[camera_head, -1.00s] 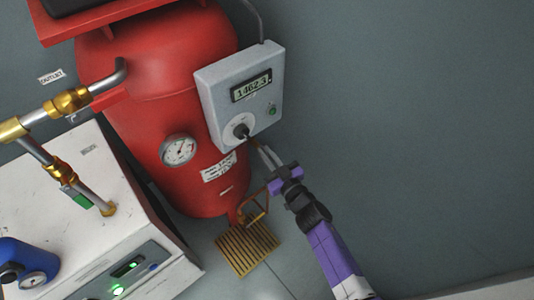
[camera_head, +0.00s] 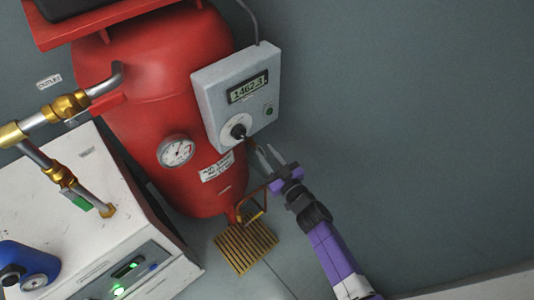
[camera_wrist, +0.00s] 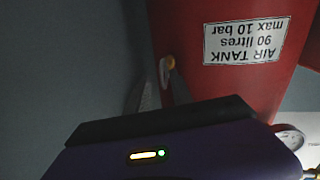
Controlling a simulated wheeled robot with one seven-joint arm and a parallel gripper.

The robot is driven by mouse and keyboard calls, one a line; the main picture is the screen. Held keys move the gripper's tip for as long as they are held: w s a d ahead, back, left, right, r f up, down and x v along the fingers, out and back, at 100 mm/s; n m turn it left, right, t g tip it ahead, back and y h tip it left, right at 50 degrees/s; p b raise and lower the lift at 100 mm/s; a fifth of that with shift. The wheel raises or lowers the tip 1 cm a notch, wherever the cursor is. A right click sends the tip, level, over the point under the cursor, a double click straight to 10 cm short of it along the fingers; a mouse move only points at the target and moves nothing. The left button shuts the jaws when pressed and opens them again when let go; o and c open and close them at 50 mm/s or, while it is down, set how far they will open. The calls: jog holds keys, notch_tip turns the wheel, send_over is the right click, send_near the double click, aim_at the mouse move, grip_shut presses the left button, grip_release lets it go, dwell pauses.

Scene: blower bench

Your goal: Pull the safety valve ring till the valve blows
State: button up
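A small brass fitting (camera_wrist: 171,61) with a pale ring-like piece (camera_wrist: 163,73) sticks out from the red tank (camera_wrist: 188,40) in the wrist view. It looks like the safety valve and its ring, but both are small and dim. In the head view a brownish bit of it (camera_head: 250,145) shows just below the control box. My gripper (camera_head: 264,149) is open, with its two fingers apart, pointing at the tank's lower right side. In the wrist view the fingers reach towards the fitting; I cannot tell whether they touch the ring. The grey box (camera_head: 237,95) reads 1462.3.
A round dial gauge (camera_head: 176,151) and an "AIR TANK 90 litres max 10 bar" label (camera_wrist: 247,41) are on the tank. A white cabinet (camera_head: 85,185) with brass piping (camera_head: 65,105) stands left. A yellow-brown grate (camera_head: 246,247) lies below. The right side is bare wall.

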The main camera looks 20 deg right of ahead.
jog(key=s+d+p, duration=0.1)
jog(key=s, duration=0.6)
jog(key=shift+s, duration=0.3)
jog(key=shift+d, duration=0.15)
jog(key=s+r+m+g+h+p, duration=0.1)
jog(key=s+r+p, duration=0.3)
jog(key=s+r, duration=0.9)
jog(key=s+a+r+m+g+h+p, duration=0.1)
jog(key=s+r+p, duration=0.3)
jog(key=s+r, duration=1)
jog(key=shift+s+a+r+m+g+h+p, duration=0.15)
jog(key=shift+s+a+m+g+h+p, duration=0.25)
jog(key=shift+s, duration=3.9)
